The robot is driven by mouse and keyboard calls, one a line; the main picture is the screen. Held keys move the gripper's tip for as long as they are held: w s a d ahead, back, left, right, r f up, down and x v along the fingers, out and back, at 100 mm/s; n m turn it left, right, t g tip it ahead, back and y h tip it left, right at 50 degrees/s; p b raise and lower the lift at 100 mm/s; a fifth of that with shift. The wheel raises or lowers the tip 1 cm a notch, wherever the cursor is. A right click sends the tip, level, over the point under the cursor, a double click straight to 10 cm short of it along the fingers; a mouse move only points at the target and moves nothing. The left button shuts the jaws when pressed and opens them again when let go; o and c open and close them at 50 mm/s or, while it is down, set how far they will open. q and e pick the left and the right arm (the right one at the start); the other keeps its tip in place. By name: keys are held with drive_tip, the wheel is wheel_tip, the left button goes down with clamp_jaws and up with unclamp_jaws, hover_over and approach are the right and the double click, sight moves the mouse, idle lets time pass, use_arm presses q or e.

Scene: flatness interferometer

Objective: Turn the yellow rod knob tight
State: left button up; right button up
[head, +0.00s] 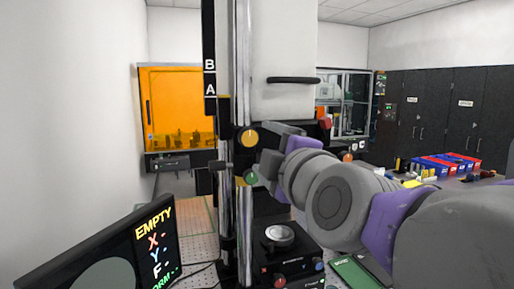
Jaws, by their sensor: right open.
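The yellow knob (247,137) is a round disc with a dark rim, on the upright column left of centre in the head view. My right gripper (265,146) reaches in from the right, with its fingers pointing left toward the column. It is open, and its fingertips show just right of the yellow knob. I cannot tell whether they touch it or how far apart they are in depth. No rod is clearly seen behind the knob. My left gripper is not in view.
A green knob (251,179) sits just below on the column. A round silver stage (280,236) on a black base stands under my right arm. A tilted display (110,250) fills the lower left. An orange-windowed enclosure (178,108) and dark cabinets (440,110) stand behind.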

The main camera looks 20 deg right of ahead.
drive_tip(key=shift+s, duration=1.25)
wheel_tip(320, 180, down, 32)
drive_tip(key=a+m+g+y, duration=0.1)
drive_tip(key=m+g, duration=0.6)
drive_tip(key=s+d+f+m+g, duration=0.1)
drive_tip(key=s+f+m+g, duration=0.1)
drive_tip(key=f, duration=0.6)
drive_tip(key=s+d+f+m+g+h, duration=0.1)
drive_tip(key=s+f+m, duration=0.3)
drive_tip(key=s+f, duration=0.3)
drive_tip(key=s+d+f+m+g, duration=0.1)
drive_tip(key=s+f, duration=0.4)
drive_tip(key=f, duration=0.5)
drive_tip(key=shift+s+d+m+g+h, duration=0.2)
drive_tip(key=shift+d+m+g+h, duration=0.1)
drive_tip(key=shift+m+g, duration=0.55)
